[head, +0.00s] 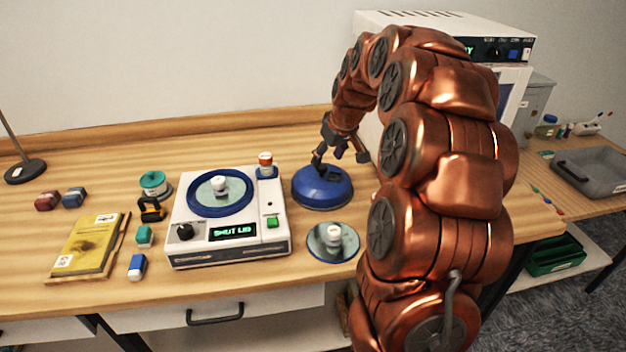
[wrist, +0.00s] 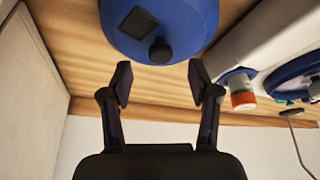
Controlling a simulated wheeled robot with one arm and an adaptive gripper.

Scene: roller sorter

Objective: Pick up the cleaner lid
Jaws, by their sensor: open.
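The cleaner lid is a round blue dome (head: 322,193) lying on the table, right of the white cleaner (head: 188,247). In the wrist view the lid (wrist: 190,25) shows a black knob (wrist: 160,51) and a dark square patch. My gripper (head: 340,157) is at the lid's top in the head view. In the wrist view my gripper (wrist: 160,80) is open, its fingers apart and empty, with the knob just beyond the fingertips and centred between them. The cleaner's display reads "SHUT LID", and its blue-rimmed bowl (head: 193,196) is uncovered with a white-capped piece inside.
A round plate (head: 347,250) with a white-topped piece lies just in front of the lid. An orange-and-white bottle (head: 265,164) stands at the cleaner's back right corner. A large white machine (head: 440,28) stands behind my arm. A yellow book (head: 88,245) and small blocks lie left.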

